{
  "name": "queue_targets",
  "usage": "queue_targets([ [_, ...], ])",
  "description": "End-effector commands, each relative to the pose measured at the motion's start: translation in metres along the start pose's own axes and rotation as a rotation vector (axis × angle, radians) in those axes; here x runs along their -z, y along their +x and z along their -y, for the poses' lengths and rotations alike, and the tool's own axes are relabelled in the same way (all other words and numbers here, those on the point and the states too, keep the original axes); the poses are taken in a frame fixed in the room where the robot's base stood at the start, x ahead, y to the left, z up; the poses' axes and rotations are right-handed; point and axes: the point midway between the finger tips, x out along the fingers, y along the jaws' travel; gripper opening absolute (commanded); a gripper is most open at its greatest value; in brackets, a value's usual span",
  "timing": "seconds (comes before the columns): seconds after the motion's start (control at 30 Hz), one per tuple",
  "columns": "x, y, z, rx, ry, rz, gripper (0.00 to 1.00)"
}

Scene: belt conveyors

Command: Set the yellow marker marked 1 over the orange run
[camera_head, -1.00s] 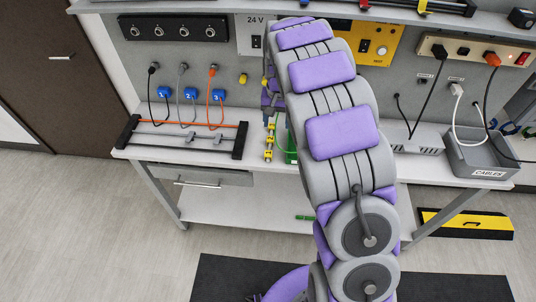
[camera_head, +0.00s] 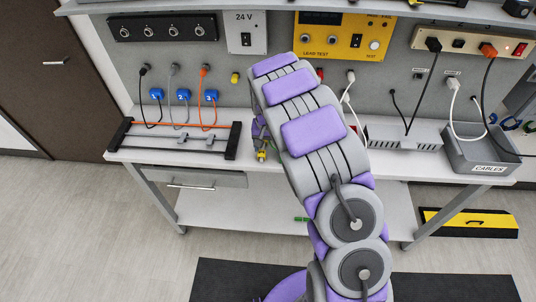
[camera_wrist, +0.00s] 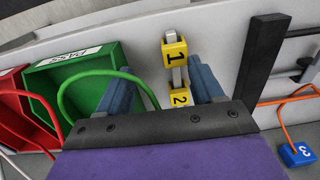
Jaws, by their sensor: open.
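The yellow marker marked 1 (camera_wrist: 174,52) stands at the far end of a short row in the wrist view, with the yellow marker marked 2 (camera_wrist: 180,98) nearer me. My gripper (camera_wrist: 160,72) is open, its blue-grey fingers on either side of the row, nothing clearly gripped. In the head view my arm hides most of it; one yellow marker (camera_head: 262,155) shows below it. The orange run (camera_head: 203,95) hangs from the panel to the rack, left of my gripper. It shows at right in the wrist view (camera_wrist: 284,116), by a blue tag marked 3 (camera_wrist: 299,154).
A black-ended rack (camera_head: 231,141) stands left of my gripper, with black and grey cables beside the orange one. A green PASS bin (camera_wrist: 82,72) and a red bin (camera_wrist: 18,108) lie left in the wrist view. A grey CABLES box (camera_head: 488,153) is at the bench's right.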

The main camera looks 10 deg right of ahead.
Motion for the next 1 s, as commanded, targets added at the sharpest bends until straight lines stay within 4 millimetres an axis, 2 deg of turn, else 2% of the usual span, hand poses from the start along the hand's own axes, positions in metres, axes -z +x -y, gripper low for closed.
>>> queue_targets([
  [0.03,-0.008,0.014,0.004,-0.005,0.001,0.023,0.60],
  [0.27,-0.011,0.022,0.007,-0.008,0.001,0.036,0.60],
  [0.57,-0.006,0.016,-0.006,0.006,0.002,0.027,0.32],
  [0.9,-0.006,0.014,-0.002,0.000,0.001,0.022,0.00],
  [1.0,-0.006,0.014,-0.002,0.000,0.001,0.021,0.00],
])
